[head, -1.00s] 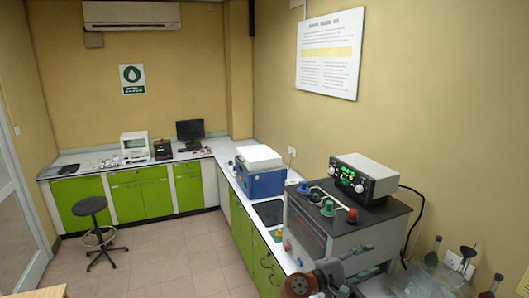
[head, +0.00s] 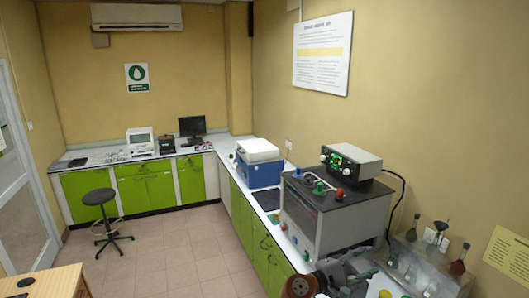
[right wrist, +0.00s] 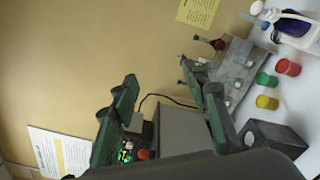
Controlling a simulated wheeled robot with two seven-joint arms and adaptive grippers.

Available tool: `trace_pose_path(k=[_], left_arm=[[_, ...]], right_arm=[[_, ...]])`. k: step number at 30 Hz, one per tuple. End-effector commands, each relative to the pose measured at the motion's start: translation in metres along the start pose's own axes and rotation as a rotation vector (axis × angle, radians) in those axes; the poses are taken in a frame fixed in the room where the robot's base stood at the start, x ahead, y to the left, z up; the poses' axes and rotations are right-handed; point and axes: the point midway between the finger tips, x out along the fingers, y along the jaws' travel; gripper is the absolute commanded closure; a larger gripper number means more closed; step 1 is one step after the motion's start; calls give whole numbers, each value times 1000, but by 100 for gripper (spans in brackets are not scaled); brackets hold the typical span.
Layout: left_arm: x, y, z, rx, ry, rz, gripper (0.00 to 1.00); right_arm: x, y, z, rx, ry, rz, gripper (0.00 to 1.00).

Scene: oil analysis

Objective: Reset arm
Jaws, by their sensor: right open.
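My right gripper (head: 348,277) shows low in the head view, in front of the grey apparatus (head: 345,222) on the right counter. In the right wrist view its two dark green fingers (right wrist: 158,76) are spread apart, with nothing seen between them but wall and a thin cable. The grey apparatus, with its lit display, shows beyond the fingers in that view. My left gripper is not in view.
A rack of flasks (head: 430,265) stands right of the apparatus, close to my right gripper. Red (right wrist: 288,67), green (right wrist: 266,79) and yellow (right wrist: 267,102) pieces lie on the counter. A stool (head: 98,198) stands on otherwise open floor; a wooden table (head: 45,282) is lower left.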

Motion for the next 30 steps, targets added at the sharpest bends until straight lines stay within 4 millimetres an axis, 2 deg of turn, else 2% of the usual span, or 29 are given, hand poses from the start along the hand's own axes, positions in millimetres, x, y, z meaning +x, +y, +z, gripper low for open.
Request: trace_pose_path(k=[5,10,13,17,20,23,27,29,30], left_arm=[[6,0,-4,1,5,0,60],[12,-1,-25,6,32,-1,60],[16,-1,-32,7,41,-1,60],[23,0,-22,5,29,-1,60],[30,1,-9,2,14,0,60],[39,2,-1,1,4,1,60],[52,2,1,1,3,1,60],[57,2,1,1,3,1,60],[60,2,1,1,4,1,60]], right_arm=[[3,-21,-27,-16,46,-1,58],[10,-48,-55,-29,101,-9,58],[15,-73,-76,-39,142,-20,58],[22,-112,-107,-50,204,-41,58],[27,-155,-137,-60,267,-69,58],[31,-215,-172,-66,346,-115,58],[30,-309,-216,-58,457,-201,58],[28,-350,-232,-52,500,-244,58],[26,-377,-241,-46,527,-274,58]])
